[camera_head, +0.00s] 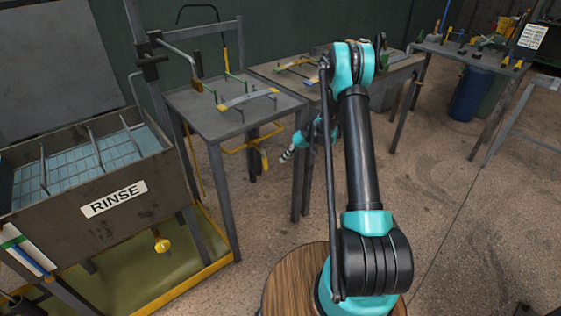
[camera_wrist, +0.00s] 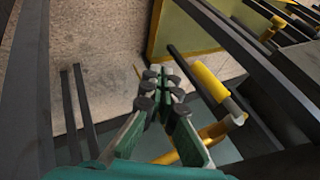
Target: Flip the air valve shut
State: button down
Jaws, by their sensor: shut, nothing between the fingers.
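A yellow pipe (camera_head: 250,143) with a yellow handle (camera_head: 264,160) hangs under the front edge of the grey table on the left; I take this to be the air valve. My gripper (camera_head: 286,155) is low, beside the table legs and right of the handle. In the wrist view my gripper (camera_wrist: 161,84) is shut and empty; touching cannot be told. My arm hides part of the scene.
The table (camera_head: 210,117) above holds pegs and a yellow-ended bar. A rinse tank (camera_head: 75,190) stands left over a yellow-edged tray (camera_head: 190,287), with another yellow knob (camera_head: 161,244) beneath. Dark table legs (camera_head: 300,165) stand close around my gripper.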

jog(key=w+d, duration=0.2)
jog(key=d, duration=0.5)
jog(key=shift+d+r, duration=0.3)
